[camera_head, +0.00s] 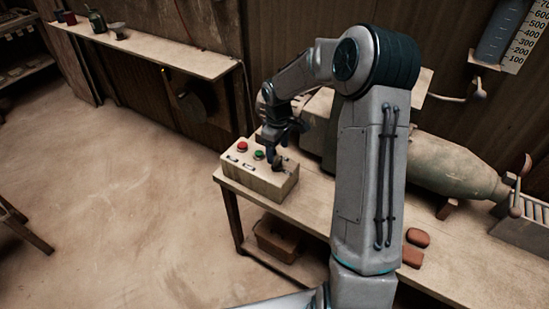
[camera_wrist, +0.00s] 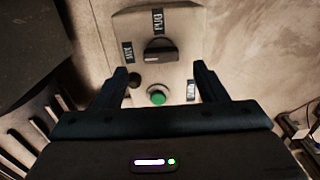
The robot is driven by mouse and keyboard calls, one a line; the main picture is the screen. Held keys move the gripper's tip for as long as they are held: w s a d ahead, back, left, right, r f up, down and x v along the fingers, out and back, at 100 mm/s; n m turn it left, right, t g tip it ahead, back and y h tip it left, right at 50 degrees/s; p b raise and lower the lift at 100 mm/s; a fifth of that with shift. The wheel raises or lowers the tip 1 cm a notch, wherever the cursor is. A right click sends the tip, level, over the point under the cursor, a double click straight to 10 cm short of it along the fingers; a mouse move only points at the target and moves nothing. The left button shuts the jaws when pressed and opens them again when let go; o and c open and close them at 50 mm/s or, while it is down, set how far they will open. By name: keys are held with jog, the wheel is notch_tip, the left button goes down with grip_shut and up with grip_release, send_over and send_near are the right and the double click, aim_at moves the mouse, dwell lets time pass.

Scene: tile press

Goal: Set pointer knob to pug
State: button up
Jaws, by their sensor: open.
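The pale control box (camera_head: 262,181) sits on the near left end of the bench. In the wrist view, its dark pointer knob (camera_wrist: 161,50) lies ahead of my gripper (camera_wrist: 160,71), between the lines of the two fingers. The knob's bar runs roughly crosswise; which end points is unclear. A dark label reading PUG (camera_wrist: 157,20) is beyond the knob, and a second label (camera_wrist: 127,52) is to its left. My open gripper (camera_head: 277,148) is above the knob end of the box in the head view, with no visible grip on the knob. The arm partly hides this area.
A green button (camera_wrist: 157,97) lies below the knob in the wrist view, and a red button (camera_head: 243,147) is farther left on the box.

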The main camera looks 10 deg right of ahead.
aim_at(277, 162)
notch_tip(277, 162, down, 5)
jog(key=shift+a+r, duration=0.1)
dwell(0.3)
